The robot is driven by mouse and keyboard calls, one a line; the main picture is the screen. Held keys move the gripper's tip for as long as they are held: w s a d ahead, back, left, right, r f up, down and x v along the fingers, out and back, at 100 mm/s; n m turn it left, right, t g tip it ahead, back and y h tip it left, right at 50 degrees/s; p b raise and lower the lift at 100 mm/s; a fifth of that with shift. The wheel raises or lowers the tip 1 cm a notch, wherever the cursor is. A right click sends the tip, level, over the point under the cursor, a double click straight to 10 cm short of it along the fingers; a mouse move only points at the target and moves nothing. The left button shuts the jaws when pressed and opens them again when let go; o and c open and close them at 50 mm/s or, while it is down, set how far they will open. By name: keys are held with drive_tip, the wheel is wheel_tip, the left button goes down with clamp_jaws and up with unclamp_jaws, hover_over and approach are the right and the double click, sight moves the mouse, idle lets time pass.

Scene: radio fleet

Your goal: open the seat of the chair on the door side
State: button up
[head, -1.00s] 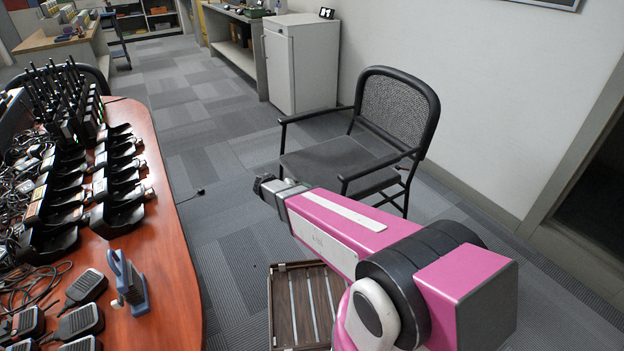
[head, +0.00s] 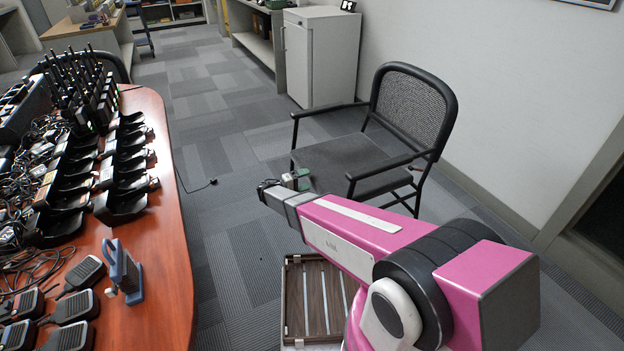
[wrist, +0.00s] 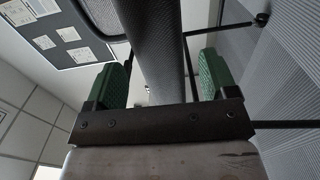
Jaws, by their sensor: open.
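The black armchair (head: 345,162) stands near the right wall, on the side of the dark doorway (head: 600,220). Its seat is flat and level, with a mesh backrest behind it. My gripper (head: 296,180) is at the front left edge of the seat in the head view, partly hidden by its own wrist. In the wrist view, the two green fingers of my gripper (wrist: 162,78) are apart. A dark, long part of the chair (wrist: 152,45) shows between them, apparently the seat edge. I cannot tell whether the fingers touch it.
A red-brown table (head: 165,240) with radios, chargers and cables fills the left. A slatted brown case (head: 318,300) lies below my arm. A white cabinet (head: 322,60) stands behind the chair. A cable plug (head: 212,181) lies on the floor.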

drive_tip(key=shift+x, duration=1.85)
